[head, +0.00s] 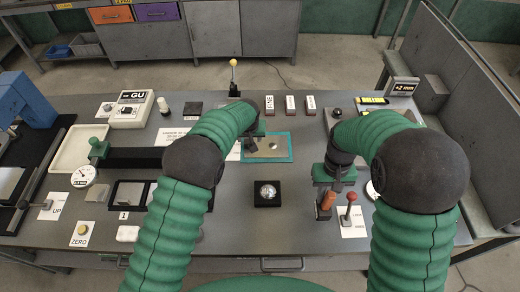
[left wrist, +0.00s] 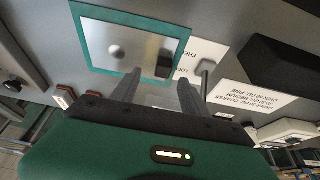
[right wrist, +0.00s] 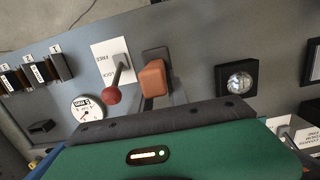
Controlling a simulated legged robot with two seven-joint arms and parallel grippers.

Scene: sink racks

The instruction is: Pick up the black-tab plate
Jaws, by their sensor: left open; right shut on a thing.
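A shiny metal plate (head: 271,147) lies in a teal-edged frame at the middle of the bench. It also shows in the left wrist view (left wrist: 115,45), with a small dark piece near its right edge; I cannot tell if this is a black tab. My left gripper (head: 254,144) is open at the plate's left edge in the head view. Its two fingers (left wrist: 159,88) stand apart and empty, overlapping the frame's near edge in the left wrist view. My right gripper (head: 326,207) is shut on an orange handle (right wrist: 152,78) at the right, beside a red-knobbed lever (right wrist: 112,94).
A black block with a shiny ball (head: 267,193) stands in front of the plate. A yellow-knobbed lever (head: 233,67) stands behind it. Several small labelled blocks (head: 290,103) line the back. A cream tray (head: 83,149) and a dial (head: 83,177) are at the left.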

